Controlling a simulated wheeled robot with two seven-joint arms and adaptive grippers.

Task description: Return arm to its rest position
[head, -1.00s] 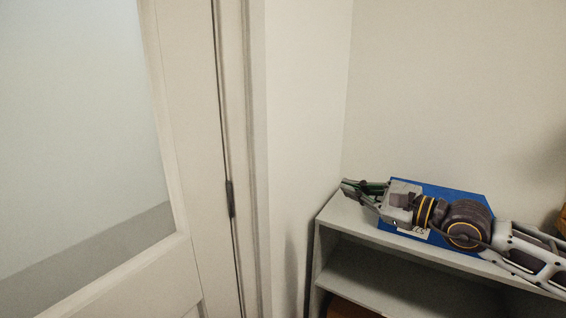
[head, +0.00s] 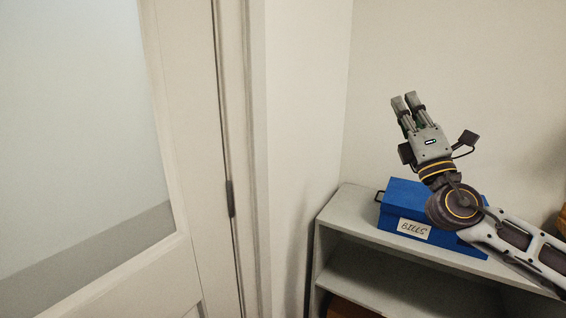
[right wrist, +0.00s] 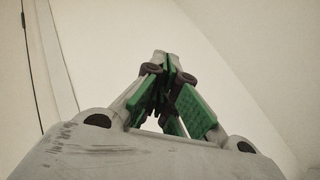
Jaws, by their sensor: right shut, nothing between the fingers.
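My right gripper (head: 405,103) is raised in the head view, in front of the bare wall and above the shelf unit. Its fingers point up and slightly left. In the right wrist view the gripper (right wrist: 165,65) shows its green-padded fingers drawn together at the tips, with nothing held between them. My right arm comes in from the lower right and passes in front of a blue box. My left gripper is in neither view.
The blue box (head: 396,214) with a white label stands on the grey shelf unit (head: 350,207), partly hidden by my arm. A pale door (head: 185,150) with a frosted pane fills the left. An orange-brown thing shows at the right edge.

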